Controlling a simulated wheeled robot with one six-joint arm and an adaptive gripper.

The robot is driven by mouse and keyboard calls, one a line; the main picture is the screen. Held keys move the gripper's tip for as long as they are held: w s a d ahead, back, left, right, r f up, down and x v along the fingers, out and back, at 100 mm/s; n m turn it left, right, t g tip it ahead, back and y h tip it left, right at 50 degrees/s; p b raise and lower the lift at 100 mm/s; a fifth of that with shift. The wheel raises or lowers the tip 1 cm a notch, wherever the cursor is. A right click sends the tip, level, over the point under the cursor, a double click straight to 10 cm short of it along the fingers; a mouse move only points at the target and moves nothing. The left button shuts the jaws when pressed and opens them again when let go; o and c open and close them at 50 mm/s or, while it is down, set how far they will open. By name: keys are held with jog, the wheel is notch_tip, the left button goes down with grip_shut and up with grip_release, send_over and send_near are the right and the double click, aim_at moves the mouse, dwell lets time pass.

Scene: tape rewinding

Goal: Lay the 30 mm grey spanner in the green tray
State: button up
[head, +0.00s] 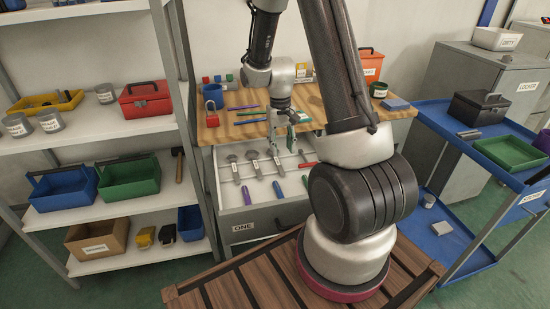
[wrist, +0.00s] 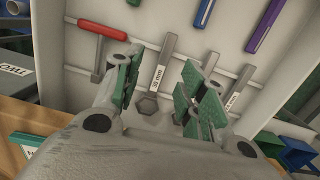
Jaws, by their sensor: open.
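The open drawer (head: 285,200) marked ONE holds several grey spanners. One grey spanner (wrist: 162,68) lies below the gap between my fingers; its small upside-down label appears to read 30 MM. It seems to be the rightmost spanner (head: 277,161) in the head view. The green tray (head: 511,153) sits empty on the blue trolley at right.
The wooden worktop (head: 235,130) behind carries a red padlock and other items. A black box (head: 478,108) stands beside the green tray. Shelves fill the left.

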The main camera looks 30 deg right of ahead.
aim_at(277, 160)
jog(key=w, duration=0.1)
jog(key=w+t, duration=0.1)
jog(key=w, duration=0.1)
jog(key=shift+d+r, duration=0.2)
jog(key=shift+r, duration=0.15)
jog(key=shift+w+f, duration=0.1)
jog(key=shift+f, duration=0.2)
jog(key=f, duration=0.7)
jog(key=shift+w+f, duration=0.1)
jog(key=shift+w, duration=0.1)
grip_shut()
